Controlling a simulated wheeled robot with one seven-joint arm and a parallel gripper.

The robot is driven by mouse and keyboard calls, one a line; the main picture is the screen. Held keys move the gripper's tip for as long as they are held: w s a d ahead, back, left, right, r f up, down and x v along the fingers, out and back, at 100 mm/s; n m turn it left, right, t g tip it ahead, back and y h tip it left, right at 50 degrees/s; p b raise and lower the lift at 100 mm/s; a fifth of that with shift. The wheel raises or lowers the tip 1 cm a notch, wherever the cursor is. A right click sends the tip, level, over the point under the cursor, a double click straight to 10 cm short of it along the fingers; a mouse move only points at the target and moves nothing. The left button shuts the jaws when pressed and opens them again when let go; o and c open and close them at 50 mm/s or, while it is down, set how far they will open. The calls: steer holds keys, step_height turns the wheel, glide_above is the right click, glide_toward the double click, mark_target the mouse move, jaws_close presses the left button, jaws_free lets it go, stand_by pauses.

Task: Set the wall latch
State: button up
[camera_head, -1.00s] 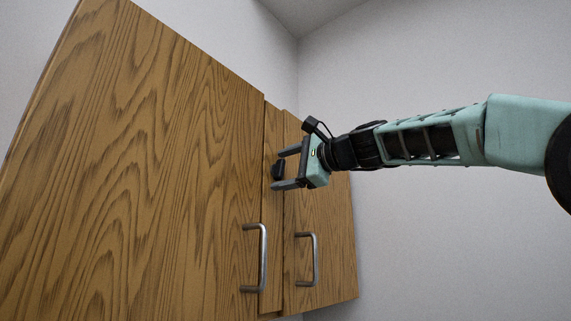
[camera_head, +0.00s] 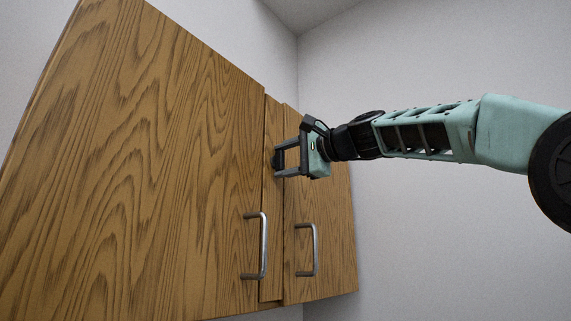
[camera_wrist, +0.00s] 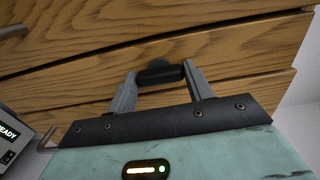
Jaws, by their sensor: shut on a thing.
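A black wall latch knob (camera_head: 276,160) sits on the narrow wooden strip (camera_head: 271,205) between two cabinet doors. My gripper (camera_head: 279,161) reaches it from the right, with one finger above and one below. In the wrist view the dark latch (camera_wrist: 160,73) lies crosswise between the two grey fingers of my gripper (camera_wrist: 162,82), which are shut on its ends. The latch's back and its mounting are hidden, so its exact setting cannot be told.
The large left door (camera_head: 150,160) and the smaller right door (camera_head: 330,215) look closed. Metal bar handles, left (camera_head: 263,245) and right (camera_head: 314,250), stand out below my gripper. A grey panel reading "READY" (camera_wrist: 10,140) shows in the wrist view. Plain wall (camera_head: 450,240) lies at the right.

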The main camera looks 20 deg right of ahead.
steer(key=o, duration=1)
steer(key=b+v, duration=0.6)
steer(key=v, duration=1.1)
steer(key=shift+s+d, duration=0.15)
steer(key=shift+s, duration=0.05)
